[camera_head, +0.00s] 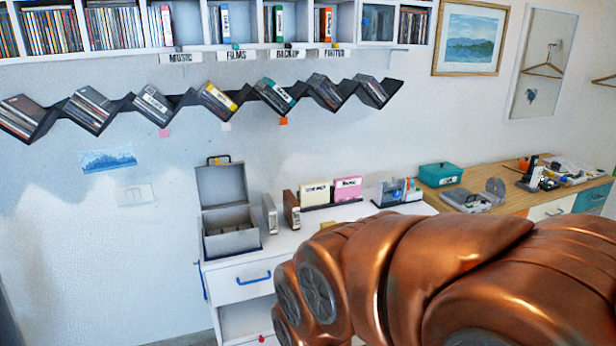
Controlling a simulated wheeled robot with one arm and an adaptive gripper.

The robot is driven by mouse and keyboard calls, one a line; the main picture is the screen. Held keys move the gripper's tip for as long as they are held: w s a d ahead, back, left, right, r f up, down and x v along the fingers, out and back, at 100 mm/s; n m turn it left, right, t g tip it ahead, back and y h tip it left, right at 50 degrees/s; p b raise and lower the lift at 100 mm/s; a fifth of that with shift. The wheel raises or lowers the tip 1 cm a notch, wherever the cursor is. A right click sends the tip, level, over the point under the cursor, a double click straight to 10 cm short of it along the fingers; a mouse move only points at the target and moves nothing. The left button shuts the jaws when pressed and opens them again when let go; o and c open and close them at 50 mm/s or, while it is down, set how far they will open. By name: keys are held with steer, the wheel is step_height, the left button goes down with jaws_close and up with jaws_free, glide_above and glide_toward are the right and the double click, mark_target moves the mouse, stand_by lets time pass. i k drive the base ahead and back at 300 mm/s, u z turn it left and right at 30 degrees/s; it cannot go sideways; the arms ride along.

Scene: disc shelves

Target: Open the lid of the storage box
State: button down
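A grey storage box (232,243) stands at the left end of the white cabinet top. Its lid (222,187) is raised upright at the back, with a dark handle with yellow on its top edge. The box's inside shows and looks divided by upright pieces; its contents are too small to make out. A smaller teal box (440,175) sits on the wooden desk to the right and looks closed. My copper-coloured arm fills the lower right of the view. My gripper is not in view.
The white cabinet (240,284) has a drawer with a blue handle. Upright cases (291,209) stand right of the grey box, with card holders (347,190) behind. A zigzag disc shelf (192,98) hangs above. The wooden desk (520,200) holds small items.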

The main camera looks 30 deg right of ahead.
mark_target(219, 187)
steer(key=z, duration=1.15)
steer(key=i, duration=1.35)
steer(key=u, duration=0.4)
